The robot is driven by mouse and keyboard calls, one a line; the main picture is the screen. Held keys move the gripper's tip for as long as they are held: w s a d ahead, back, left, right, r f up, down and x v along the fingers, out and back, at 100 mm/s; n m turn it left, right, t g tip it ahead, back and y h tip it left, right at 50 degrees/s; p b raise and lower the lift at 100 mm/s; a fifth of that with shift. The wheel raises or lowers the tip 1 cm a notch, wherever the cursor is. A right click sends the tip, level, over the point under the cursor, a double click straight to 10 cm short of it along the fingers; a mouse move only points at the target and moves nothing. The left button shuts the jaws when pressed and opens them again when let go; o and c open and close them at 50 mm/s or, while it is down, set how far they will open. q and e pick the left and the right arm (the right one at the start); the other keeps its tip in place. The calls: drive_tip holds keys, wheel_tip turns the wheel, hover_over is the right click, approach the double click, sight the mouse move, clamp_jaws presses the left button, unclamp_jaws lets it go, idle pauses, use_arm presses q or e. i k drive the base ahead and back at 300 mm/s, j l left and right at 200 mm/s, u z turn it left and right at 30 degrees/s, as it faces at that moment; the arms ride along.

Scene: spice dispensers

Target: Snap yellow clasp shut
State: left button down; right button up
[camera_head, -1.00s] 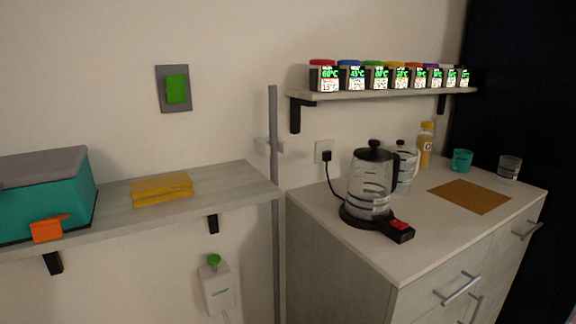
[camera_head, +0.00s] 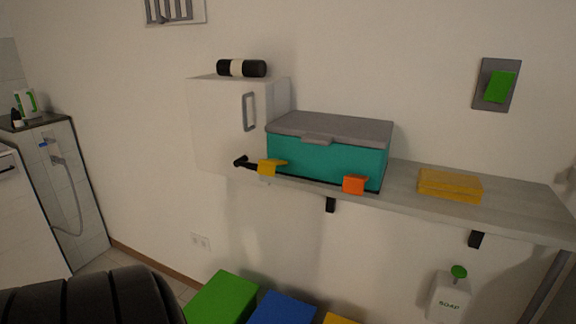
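The yellow clasp (camera_head: 270,167) is at the lower left front of a teal box with a grey lid (camera_head: 330,126). The clasp is tilted outward, its top edge pointing right. An orange clasp (camera_head: 354,185) is at the lower right front of the same box, also angled out. The grey lid is down on the teal body (camera_head: 330,158). Neither of my grippers is in view.
A white cabinet (camera_head: 220,120) with a black roll on top adjoins the left. Green (camera_head: 222,298) and blue (camera_head: 284,308) boxes stand below.

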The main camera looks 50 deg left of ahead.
sight(268, 167)
drive_tip(key=i+u, duration=0.1)
drive_tip(key=u, duration=1.25)
